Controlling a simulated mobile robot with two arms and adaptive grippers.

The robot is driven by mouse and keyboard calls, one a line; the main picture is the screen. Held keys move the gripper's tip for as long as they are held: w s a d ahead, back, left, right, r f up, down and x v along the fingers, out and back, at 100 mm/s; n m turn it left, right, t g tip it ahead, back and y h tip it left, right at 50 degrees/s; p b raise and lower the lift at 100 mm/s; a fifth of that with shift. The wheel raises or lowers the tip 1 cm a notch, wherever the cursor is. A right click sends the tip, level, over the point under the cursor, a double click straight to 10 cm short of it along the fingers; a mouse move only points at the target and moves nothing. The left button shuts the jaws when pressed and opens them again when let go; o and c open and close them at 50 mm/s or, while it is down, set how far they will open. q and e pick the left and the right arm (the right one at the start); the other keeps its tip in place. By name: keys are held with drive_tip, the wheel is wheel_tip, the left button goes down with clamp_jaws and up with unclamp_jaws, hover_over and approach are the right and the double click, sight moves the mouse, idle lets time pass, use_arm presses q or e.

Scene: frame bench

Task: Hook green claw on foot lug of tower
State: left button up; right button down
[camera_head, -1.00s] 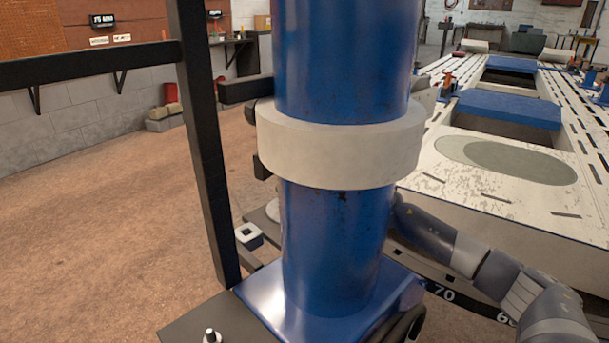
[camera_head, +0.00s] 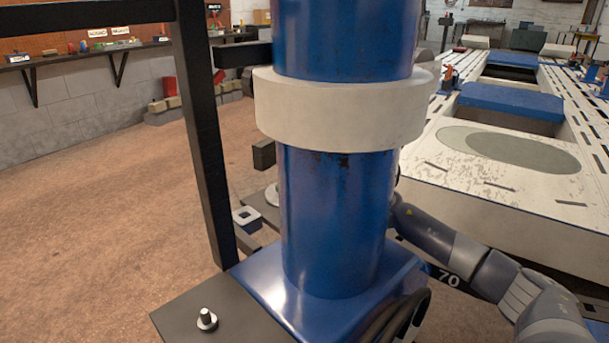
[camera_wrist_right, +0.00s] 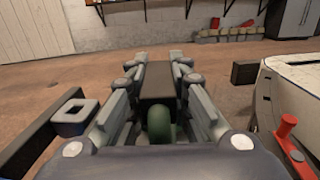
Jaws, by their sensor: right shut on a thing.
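The tower is a thick blue column (camera_head: 335,215) with a white collar (camera_head: 335,110) in the middle of the head view, standing upright on a blue base. A pale square lug with a hole (camera_head: 246,216) sits low at its left, on a dark foot bar. It also shows at left in the wrist view (camera_wrist_right: 74,117). My right gripper (camera_wrist_right: 158,60) is shut on a dark brown block (camera_wrist_right: 157,82) with a rounded green part, the green claw (camera_wrist_right: 160,122), near the palm. The lug is left of the fingers, apart from them. The column hides this gripper in the head view.
A dark upright post (camera_head: 205,150) stands left of the column. A long slotted white bench (camera_head: 500,190) lies at right. A dark plate with a bolt (camera_head: 206,319) is in front. The floor at left is open.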

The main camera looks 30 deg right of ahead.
drive_tip(key=shift+a, duration=0.1)
drive_tip(key=c, duration=1.4)
unclamp_jaws()
